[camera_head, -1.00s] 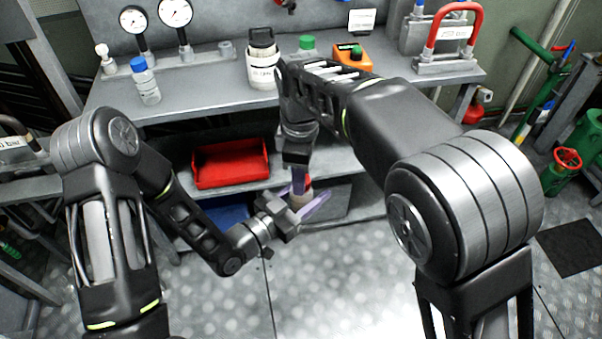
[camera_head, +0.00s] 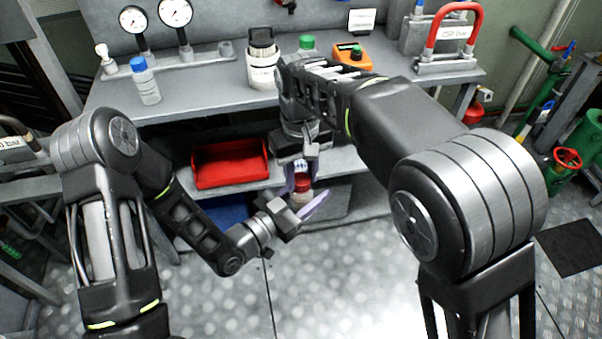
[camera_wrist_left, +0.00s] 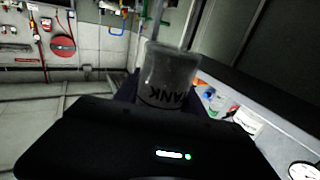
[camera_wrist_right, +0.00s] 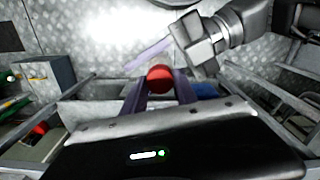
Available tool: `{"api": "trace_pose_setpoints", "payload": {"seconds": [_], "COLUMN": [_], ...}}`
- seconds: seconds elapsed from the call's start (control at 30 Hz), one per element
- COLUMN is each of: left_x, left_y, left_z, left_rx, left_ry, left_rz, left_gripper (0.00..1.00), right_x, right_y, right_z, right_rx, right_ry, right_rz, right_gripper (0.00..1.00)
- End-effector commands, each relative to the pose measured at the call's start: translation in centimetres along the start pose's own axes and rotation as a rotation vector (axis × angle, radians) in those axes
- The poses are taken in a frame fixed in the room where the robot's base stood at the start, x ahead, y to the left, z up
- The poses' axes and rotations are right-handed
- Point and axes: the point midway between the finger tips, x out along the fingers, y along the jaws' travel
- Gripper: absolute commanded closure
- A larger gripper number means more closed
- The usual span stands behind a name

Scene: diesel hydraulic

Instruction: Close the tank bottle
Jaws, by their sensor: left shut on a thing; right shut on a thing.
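The tank bottle (camera_wrist_left: 168,75) is a clear grey vessel with a "TANK" label, upside down in the left wrist view. My left gripper (camera_head: 306,208) is shut on it, low in front of the bench. A red cap (camera_wrist_right: 160,78) sits between the purple fingers of my right gripper (camera_wrist_right: 161,88), which is shut on it. In the head view the red cap (camera_head: 302,184) is at the bottle's top end, directly below my right wrist. I cannot tell whether the cap is fully seated. The cap does not show in the left wrist view.
The grey bench (camera_head: 200,108) holds a blue-capped bottle (camera_head: 145,82), a white container (camera_head: 262,66), a green-capped bottle (camera_head: 307,43) and an orange box (camera_head: 350,59). A red bin (camera_head: 230,165) is on the shelf below. The floor in front is clear.

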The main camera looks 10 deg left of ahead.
Motion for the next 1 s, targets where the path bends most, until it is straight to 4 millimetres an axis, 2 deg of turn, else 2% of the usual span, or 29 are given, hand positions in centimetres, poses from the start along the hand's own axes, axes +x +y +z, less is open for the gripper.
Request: {"api": "trace_pose_setpoints", "payload": {"seconds": [0.13,0.27,0.3,0.57,0.83,1.0], "left_x": [0.0,0.0,0.0,0.0,0.0,0.0], "left_y": [0.1,0.1,0.1,0.0,0.0,0.0], "left_z": [0.0,0.0,0.0,0.0,0.0,0.0], "left_rx": [0.000,0.000,0.000,0.000,0.000,0.000], "left_ry": [0.000,0.000,-0.001,0.000,0.000,0.000], "left_rz": [0.001,0.001,0.001,0.001,0.001,0.000], "left_gripper": [1.00,1.00,1.00,1.00,1.00,1.00], "right_x": [0.0,0.0,0.0,0.0,-0.1,-1.5], "right_y": [0.0,0.1,0.1,0.0,0.0,0.0], "right_z": [-0.1,-0.1,-0.1,0.0,0.0,-0.1], "right_rx": [0.317,0.317,0.317,0.315,0.314,0.313], "right_ry": [0.001,0.001,0.001,0.000,0.000,0.002], "right_rz": [0.001,0.001,0.001,0.000,0.000,-0.001], "right_gripper": [1.00,1.00,0.65,0.44,0.44,0.44]}}
